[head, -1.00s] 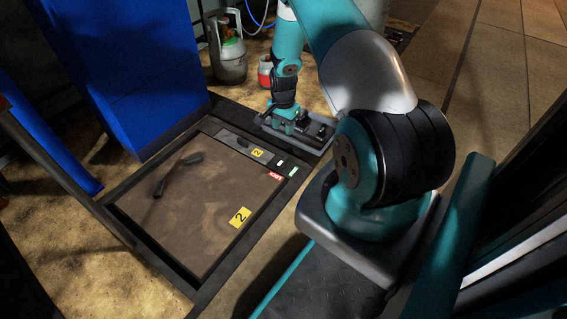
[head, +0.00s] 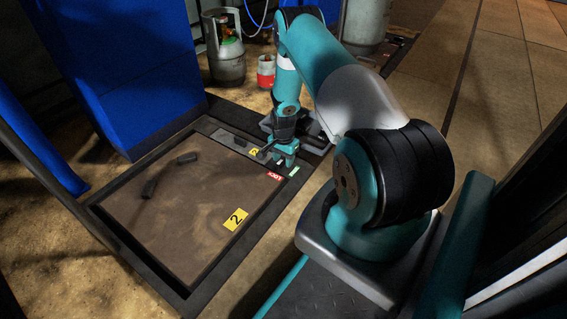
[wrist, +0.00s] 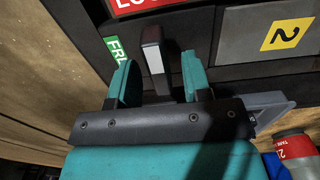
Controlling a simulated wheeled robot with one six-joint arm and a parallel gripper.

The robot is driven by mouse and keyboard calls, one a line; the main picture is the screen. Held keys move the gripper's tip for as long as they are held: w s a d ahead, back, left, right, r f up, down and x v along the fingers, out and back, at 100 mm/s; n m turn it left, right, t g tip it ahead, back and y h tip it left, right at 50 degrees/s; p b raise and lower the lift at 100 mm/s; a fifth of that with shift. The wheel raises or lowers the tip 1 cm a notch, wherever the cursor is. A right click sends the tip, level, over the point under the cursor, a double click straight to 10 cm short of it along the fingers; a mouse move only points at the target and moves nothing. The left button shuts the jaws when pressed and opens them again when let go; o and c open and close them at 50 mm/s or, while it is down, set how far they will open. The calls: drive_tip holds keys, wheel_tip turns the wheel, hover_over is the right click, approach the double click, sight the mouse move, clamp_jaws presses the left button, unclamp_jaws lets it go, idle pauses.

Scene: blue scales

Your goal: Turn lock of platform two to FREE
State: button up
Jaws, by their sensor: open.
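The lock lever (wrist: 153,50), a small bar with a pale top face, stands on the dark frame in the wrist view. My gripper (wrist: 158,62) is open, with one teal finger on each side of the lever; I cannot tell whether either touches it. A red label (wrist: 131,5) lies beyond the lever and a green label (wrist: 115,50) to its left, partly cut off. In the head view my gripper (head: 285,161) is low at the far right corner of platform two (head: 185,215), hiding the lever. The red label (head: 275,176) and green label (head: 294,171) show just below it.
A yellow "2" plate (head: 236,219) is on the platform; another (wrist: 287,35) is on the grey strip. Two dark cylindrical weights (head: 150,188) lie on the platform. A blue cabinet (head: 140,80), a gas cylinder (head: 224,50) and a red-and-white can (head: 266,72) stand behind.

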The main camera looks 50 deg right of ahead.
drive_tip(key=shift+f, duration=0.1)
clamp_jaws()
drive_tip(key=shift+n+p, duration=0.4)
drive_tip(key=n+p, duration=0.2)
drive_tip(key=n, duration=0.1)
drive_tip(key=n+p, duration=0.2)
drive_tip(key=n, duration=0.3)
drive_tip(key=n+p, duration=0.1)
drive_tip(key=n, duration=0.3)
drive_tip(key=shift+n, duration=0.4)
drive_tip(key=n+p, duration=0.1)
drive_tip(key=n, duration=0.3)
drive_tip(key=shift+n, duration=0.4)
